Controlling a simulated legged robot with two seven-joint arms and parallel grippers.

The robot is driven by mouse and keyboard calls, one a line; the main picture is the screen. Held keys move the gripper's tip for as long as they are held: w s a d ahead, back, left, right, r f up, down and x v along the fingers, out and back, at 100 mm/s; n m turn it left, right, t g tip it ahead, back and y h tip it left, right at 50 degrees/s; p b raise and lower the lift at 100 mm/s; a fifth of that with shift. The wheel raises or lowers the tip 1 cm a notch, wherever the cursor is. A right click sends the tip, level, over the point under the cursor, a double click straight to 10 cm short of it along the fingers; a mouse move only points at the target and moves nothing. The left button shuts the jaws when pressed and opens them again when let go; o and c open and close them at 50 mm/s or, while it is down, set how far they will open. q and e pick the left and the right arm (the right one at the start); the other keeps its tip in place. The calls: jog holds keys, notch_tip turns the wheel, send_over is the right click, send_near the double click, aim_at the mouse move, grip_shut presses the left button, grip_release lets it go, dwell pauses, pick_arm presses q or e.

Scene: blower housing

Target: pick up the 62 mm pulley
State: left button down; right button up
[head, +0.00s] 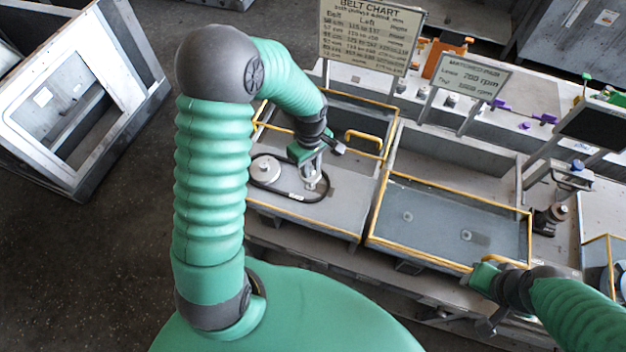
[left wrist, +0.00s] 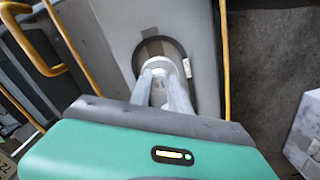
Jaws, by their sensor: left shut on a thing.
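My left gripper (head: 312,180) reaches down over the left bay and is shut on a small pale metal pulley (head: 311,184). This pulley sits at the right end of a black belt loop (head: 290,196). In the left wrist view the two fingers (left wrist: 165,88) close on the pale pulley (left wrist: 159,66), inside the dark belt curve (left wrist: 137,62). The fingers hide part of the pulley, and its size cannot be read. A larger light pulley (head: 265,168) stands at the loop's left end. My right gripper (head: 486,322) is at the front edge of the right bay; its jaws are unclear.
A yellow-edged grey tray (head: 450,222) with two small round fittings lies to the right. A yellow handle (head: 363,140) rises behind the left bay. A belt chart sign (head: 370,32) and an rpm sign (head: 469,78) stand behind. A dark monitor (head: 592,128) is at the right.

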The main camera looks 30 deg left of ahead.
pick_arm(q)
jog(key=shift+s+d+r, duration=0.1)
jog(key=shift+s+d, duration=0.3)
jog(key=s+d+r+p, duration=0.1)
jog(key=s+d, duration=0.3)
jog(key=s, duration=0.2)
jog(key=shift+s+r, duration=0.35)
jog(key=shift+s, duration=0.05)
